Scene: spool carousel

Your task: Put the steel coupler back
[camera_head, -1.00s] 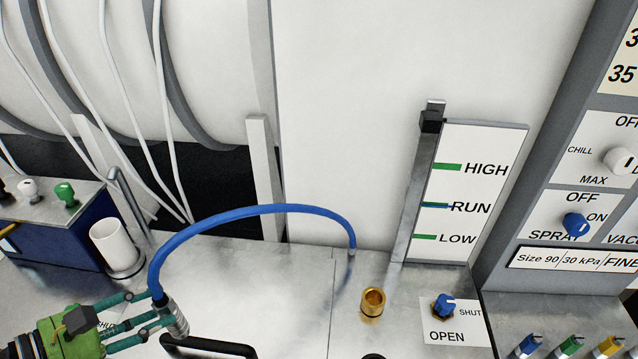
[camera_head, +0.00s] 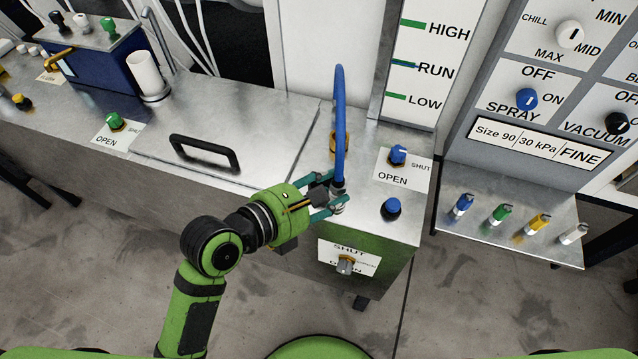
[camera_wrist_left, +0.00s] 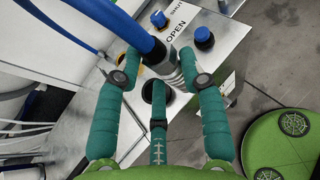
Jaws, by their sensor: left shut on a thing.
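My left gripper (camera_head: 328,197) is shut on the steel coupler (camera_head: 338,188), a ribbed silver piece on the end of a blue hose (camera_head: 340,110). The gripper holds it over the front part of the steel cabinet top (camera_head: 375,215). In the left wrist view the coupler (camera_wrist_left: 172,74) sits between the teal fingers, and a round black fitting (camera_wrist_left: 157,92) shows just below it. I cannot tell whether the coupler touches that fitting. A brass fitting (camera_head: 333,143) stands behind the hose, partly hidden by it. My right gripper is not in view.
A blue OPEN/SHUT knob (camera_head: 398,155) and a blue button (camera_head: 391,208) stand close to the right. A black handle (camera_head: 205,150) is on the lid to the left. A shelf (camera_head: 520,235) with several coloured plugs is at the right. A SHUT-labelled knob (camera_head: 345,265) is on the front face.

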